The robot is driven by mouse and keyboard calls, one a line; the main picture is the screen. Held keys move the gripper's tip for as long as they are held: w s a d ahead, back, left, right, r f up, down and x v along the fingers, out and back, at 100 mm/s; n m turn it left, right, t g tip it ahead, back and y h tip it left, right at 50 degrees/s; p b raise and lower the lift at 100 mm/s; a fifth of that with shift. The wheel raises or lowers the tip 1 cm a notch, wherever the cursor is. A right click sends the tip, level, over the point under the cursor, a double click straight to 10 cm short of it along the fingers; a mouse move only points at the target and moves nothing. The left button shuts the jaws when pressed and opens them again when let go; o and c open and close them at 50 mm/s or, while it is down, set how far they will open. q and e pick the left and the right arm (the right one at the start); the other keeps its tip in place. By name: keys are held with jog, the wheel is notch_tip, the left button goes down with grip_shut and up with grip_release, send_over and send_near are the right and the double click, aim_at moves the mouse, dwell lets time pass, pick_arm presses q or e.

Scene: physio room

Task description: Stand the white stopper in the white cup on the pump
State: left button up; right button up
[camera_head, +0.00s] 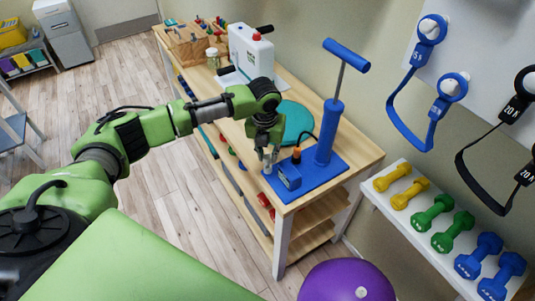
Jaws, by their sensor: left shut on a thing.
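The blue pump (328,135) stands upright on its blue base plate at the front end of the wooden bench, with its T-handle raised. My left gripper (268,160) points down over the left edge of this base and is shut on a small pale thing, seemingly the white stopper (267,168). The stopper is mostly hidden by the fingers. The white cup is not clearly seen; it may be hidden at the fingertips. I cannot tell whether the stopper touches the pump. My right gripper is not in view.
A blue box with an orange-and-black fitting (295,155) sits just right of the gripper. A teal disc (295,118) lies behind it on the bench (345,152). A white device (250,52) stands farther back. A purple ball (346,281) and a dumbbell shelf (385,205) are near.

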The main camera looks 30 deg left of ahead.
pick_arm(q)
jog(key=shift+p, duration=0.45)
jog(key=shift+f+b, duration=0.4)
jog(key=shift+f, duration=0.65)
dwell(0.7)
jog(key=shift+f, duration=0.35)
dwell(0.5)
jog(key=o, duration=1)
jog(key=shift+d, duration=0.15)
